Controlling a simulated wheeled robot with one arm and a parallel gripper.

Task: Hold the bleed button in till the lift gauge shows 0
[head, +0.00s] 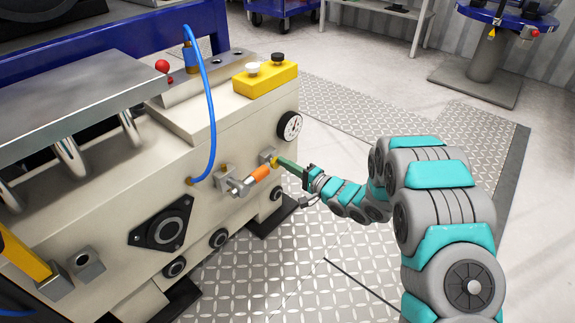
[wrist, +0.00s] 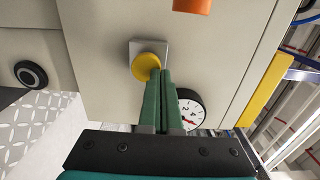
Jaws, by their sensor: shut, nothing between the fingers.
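The bleed button appears as a round yellow cap (wrist: 147,66) on a grey square block in the wrist view. It also shows in the head view (head: 274,161) on the end of the cream machine. My gripper (wrist: 161,73) is shut and empty, its green fingers side by side with tips at the button's edge, seemingly touching it; I cannot tell whether it is pressed in. In the head view my gripper (head: 280,161) reaches it from the right. The white dial gauge (head: 289,126) is above the button. The fingers partly hide the gauge (wrist: 190,109) in the wrist view; its reading is unclear.
An orange-handled lever (head: 256,175) sits just left of the button. A blue hose (head: 211,105) arches over the machine's side. A yellow box (head: 265,79) with a black and a white knob stands on top. The floor to the right is open.

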